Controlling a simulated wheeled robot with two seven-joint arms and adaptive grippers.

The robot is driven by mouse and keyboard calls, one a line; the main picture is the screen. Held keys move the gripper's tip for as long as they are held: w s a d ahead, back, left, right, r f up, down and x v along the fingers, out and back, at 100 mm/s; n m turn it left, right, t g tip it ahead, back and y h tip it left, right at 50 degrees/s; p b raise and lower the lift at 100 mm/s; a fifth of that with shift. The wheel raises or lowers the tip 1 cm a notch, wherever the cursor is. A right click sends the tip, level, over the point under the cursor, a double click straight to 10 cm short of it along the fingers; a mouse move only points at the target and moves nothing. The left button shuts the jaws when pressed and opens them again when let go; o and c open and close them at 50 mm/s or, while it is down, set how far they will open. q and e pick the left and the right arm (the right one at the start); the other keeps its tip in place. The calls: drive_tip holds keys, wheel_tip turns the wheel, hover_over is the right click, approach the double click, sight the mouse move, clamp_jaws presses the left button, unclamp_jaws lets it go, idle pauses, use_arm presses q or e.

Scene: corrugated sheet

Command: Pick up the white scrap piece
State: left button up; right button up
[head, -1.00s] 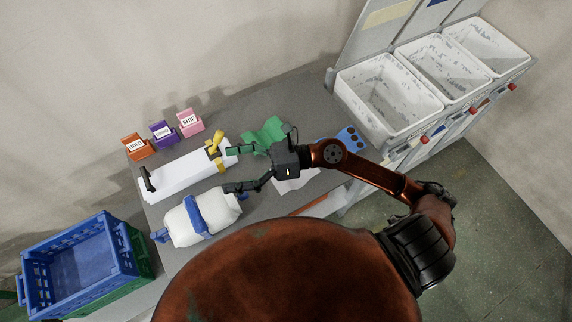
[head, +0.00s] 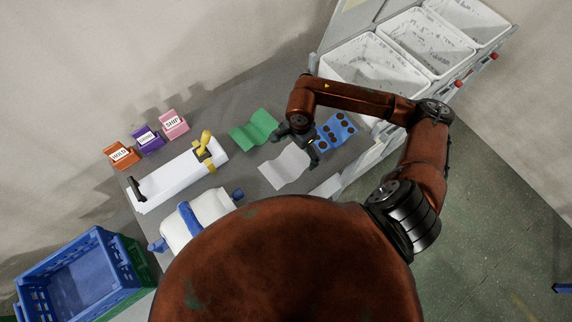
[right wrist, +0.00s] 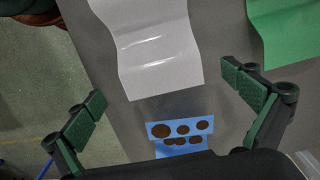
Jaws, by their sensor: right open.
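The white scrap piece (head: 284,167) is a wavy corrugated sheet lying on the grey table. It also shows at the top of the right wrist view (right wrist: 152,48). My right gripper (head: 300,148) is open and empty above the table, at the sheet's upper right edge in the head view. In the right wrist view its green-padded fingers (right wrist: 168,105) are spread wide, with the white sheet beyond and between them. I cannot tell its exact height above the sheet. My left gripper is not in view.
A green wavy sheet (head: 254,130) and a blue sheet with brown dots (head: 337,131) lie on either side. A white block with a yellow clamp (head: 205,150), a white roll (head: 195,222), small labelled boxes (head: 147,138), white bins (head: 372,72) and a blue crate (head: 75,275) surround the work area.

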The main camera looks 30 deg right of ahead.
sight(297, 157)
drive_tip(key=f, duration=0.4)
drive_tip(key=shift+a, duration=0.2)
drive_tip(key=shift+c, duration=0.4)
drive_tip(key=c, duration=1.2)
